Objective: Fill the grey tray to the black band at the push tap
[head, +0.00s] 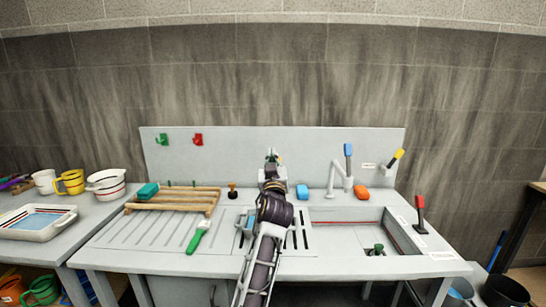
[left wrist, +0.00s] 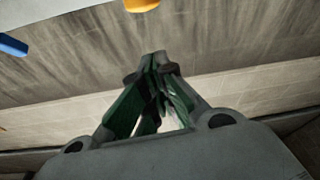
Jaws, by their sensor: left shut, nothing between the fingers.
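My left gripper (head: 272,155) is shut and empty, raised in front of the sink's back panel; its closed green-padded fingers fill the middle of the left wrist view (left wrist: 155,95). My left arm hides part of the counter and panel behind it, and I cannot tell which fitting there is the push tap. A pale grey-white tray (head: 62,220) with a blue inside and a dark line lies on the left bench. A small blue-grey thing (head: 246,222) shows beside my arm on the slotted drain, mostly hidden. My right gripper is not in view.
A grey spout (head: 335,172) with a blue lever (head: 348,150) stands over the sink basin (head: 345,235). A yellow lever (head: 398,154) and red lever (head: 420,202) are further right. A wooden rack (head: 175,198) and green brush (head: 198,237) lie left. Cups stand on the left bench.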

